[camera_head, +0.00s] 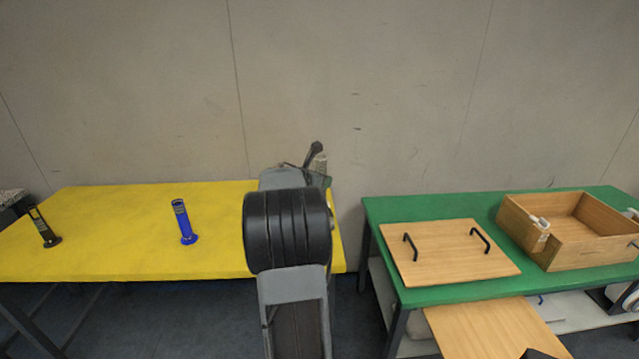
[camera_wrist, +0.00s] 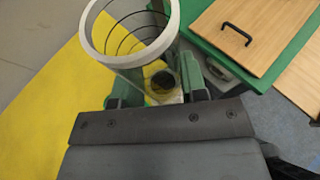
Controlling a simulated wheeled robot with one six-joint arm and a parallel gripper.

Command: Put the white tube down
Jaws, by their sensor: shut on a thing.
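The white tube (camera_wrist: 172,35) shows in the wrist view as a pale round rim with dark rings inside. Its lower part lies between the two green fingers of my gripper (camera_wrist: 163,92), which is shut on it. In the head view my arm hides most of the gripper. A small pale piece (camera_head: 320,164), probably the tube, shows beyond the arm near the yellow table's right end. In the wrist view the yellow table (camera_wrist: 62,105) lies below and left of the tube. I cannot tell whether the tube touches the table.
On the yellow table (camera_head: 110,255) stand a blue tube (camera_head: 182,222) and a black tube (camera_head: 43,227). A green table (camera_head: 450,294) to the right, across a gap, bears a wooden lid (camera_head: 445,250) with black handles and an open wooden box (camera_head: 575,258).

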